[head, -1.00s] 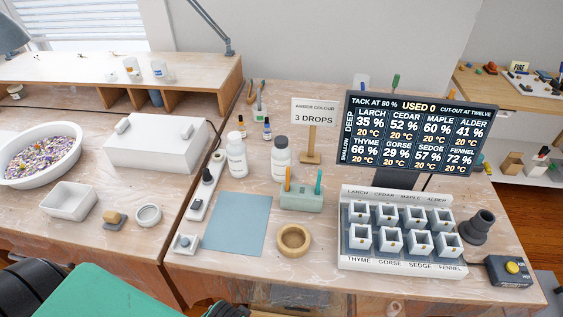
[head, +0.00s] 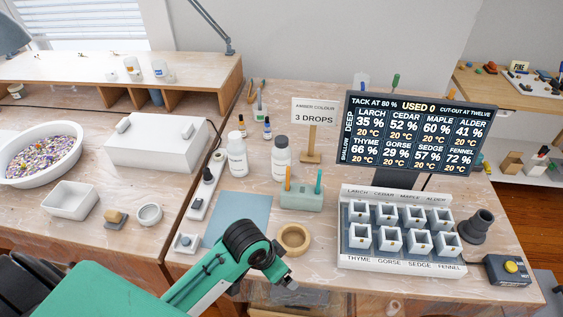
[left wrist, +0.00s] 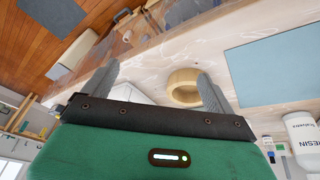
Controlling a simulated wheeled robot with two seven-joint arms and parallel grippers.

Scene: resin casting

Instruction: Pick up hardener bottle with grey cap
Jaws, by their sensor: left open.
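The hardener bottle (head: 281,160), white with a grey cap, stands upright on the right-hand table, behind the pale green stand. A similar white bottle with a white cap (head: 237,158) stands just left of it. In the left wrist view a white bottle labelled RESIN (left wrist: 303,132) shows at the right edge; the grey-capped bottle cannot be made out there. My left gripper (left wrist: 158,72) is open, with nothing between its fingers. In the head view my green left arm reaches over the table's front, well short of the bottles and apart from them.
A wooden ring-shaped dish (head: 293,238) lies close to my left wrist, beside the blue mat (head: 248,210). The pale green stand (head: 302,199) holds upright orange and teal sticks in front of the hardener bottle. A sign (head: 314,115), display (head: 418,135) and mould rack (head: 352,262) stand to the right.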

